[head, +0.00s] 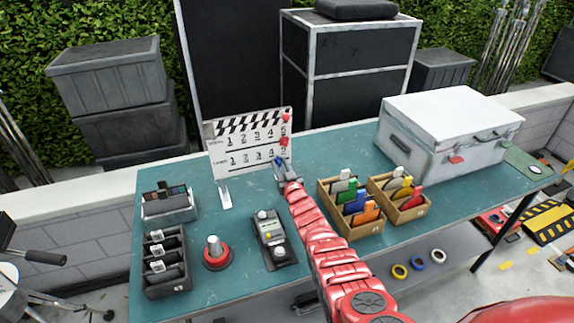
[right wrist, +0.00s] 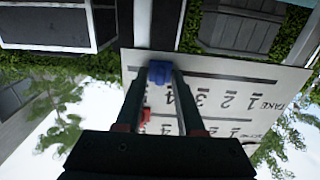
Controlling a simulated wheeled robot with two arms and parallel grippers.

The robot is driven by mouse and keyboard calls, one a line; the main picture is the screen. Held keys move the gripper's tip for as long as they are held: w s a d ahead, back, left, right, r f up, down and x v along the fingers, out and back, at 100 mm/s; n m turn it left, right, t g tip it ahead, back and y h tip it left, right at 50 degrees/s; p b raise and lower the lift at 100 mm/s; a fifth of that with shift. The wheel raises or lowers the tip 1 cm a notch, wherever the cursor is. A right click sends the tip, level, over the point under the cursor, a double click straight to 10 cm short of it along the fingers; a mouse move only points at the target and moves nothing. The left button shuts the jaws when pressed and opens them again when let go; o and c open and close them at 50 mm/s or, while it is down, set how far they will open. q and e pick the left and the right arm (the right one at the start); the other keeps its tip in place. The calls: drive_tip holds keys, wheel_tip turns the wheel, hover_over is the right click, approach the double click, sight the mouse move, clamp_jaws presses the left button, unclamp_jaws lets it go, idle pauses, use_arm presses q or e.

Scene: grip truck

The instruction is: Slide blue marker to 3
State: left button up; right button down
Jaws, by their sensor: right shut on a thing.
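A white clapperboard (head: 221,170) stands upright on the teal table, with two printed rows of numbers. The blue marker (head: 278,161) is at the right end of the lower row, to the right of the 3 and close to the row's last number. My right gripper (head: 286,181) reaches it from the front. In the right wrist view, which is upside down, the blue marker (right wrist: 160,74) lies between the fingertips of my right gripper (right wrist: 159,76), which is shut on it. The fingers and marker hide part of the row's end. My left gripper is out of view.
Wooden boxes of coloured cards (head: 348,229) stand to the right, before a white case (head: 440,125). A grey control box (head: 270,235) and a red-based knob (head: 216,258) stand in front.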

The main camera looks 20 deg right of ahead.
sight(259, 164)
drive_tip(key=a, duration=0.2)
drive_tip(key=a+b, duration=0.2)
drive_tip(key=a, duration=0.1)
drive_tip(key=shift+s+a+f, duration=0.15)
drive_tip(key=shift+a+f, duration=0.1)
drive_tip(key=shift+a, duration=0.05)
drive_tip(key=shift+a+r+b, duration=0.15)
drive_tip(key=shift+a+b, duration=0.2)
drive_tip(key=shift+a, duration=0.2)
drive_tip(key=c, duration=0.9)
unclamp_jaws()
